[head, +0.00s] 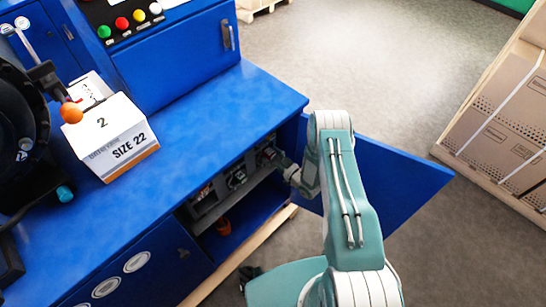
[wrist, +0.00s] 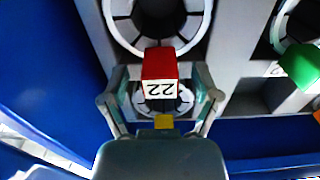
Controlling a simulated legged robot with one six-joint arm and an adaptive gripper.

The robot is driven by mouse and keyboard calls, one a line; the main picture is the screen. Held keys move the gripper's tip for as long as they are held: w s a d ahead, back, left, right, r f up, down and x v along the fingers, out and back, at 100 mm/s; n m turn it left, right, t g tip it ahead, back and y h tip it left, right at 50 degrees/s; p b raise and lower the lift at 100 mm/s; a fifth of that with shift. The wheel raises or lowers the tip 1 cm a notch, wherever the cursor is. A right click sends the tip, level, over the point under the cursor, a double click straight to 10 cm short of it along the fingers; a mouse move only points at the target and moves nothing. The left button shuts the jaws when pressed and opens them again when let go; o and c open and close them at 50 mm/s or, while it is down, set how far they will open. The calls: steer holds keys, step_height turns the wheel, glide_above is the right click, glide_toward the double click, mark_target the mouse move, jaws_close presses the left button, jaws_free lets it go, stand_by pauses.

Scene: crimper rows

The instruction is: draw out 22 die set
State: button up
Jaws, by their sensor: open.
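The 22 die set (wrist: 160,66) shows in the wrist view as a red block with a white label reading 22, upside down. It sits in a grey rack (wrist: 232,50) with round white-rimmed openings. My gripper (wrist: 160,76) is open, with one finger on each side of the red block; I cannot tell whether either finger touches it. A small yellow piece (wrist: 163,121) lies just below the label. In the head view my gripper (head: 272,156) reaches into the open bay of the blue cabinet, and the red block cannot be made out there.
A green block (wrist: 301,65) sits to the right in the rack. The blue cabinet door (head: 385,180) stands open beside my arm. On the blue bench top (head: 205,110) stands a white box (head: 112,138) marked SIZE 22. A pallet of brown cartons (head: 505,120) is at right.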

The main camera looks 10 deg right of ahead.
jaws_close()
steer(key=shift+w+r, duration=0.1)
steer(key=shift+r, duration=0.05)
steer(key=v, duration=0.9)
steer(key=shift+s+d, duration=0.25)
steer(key=shift+s, duration=0.05)
stand_by(1.7)
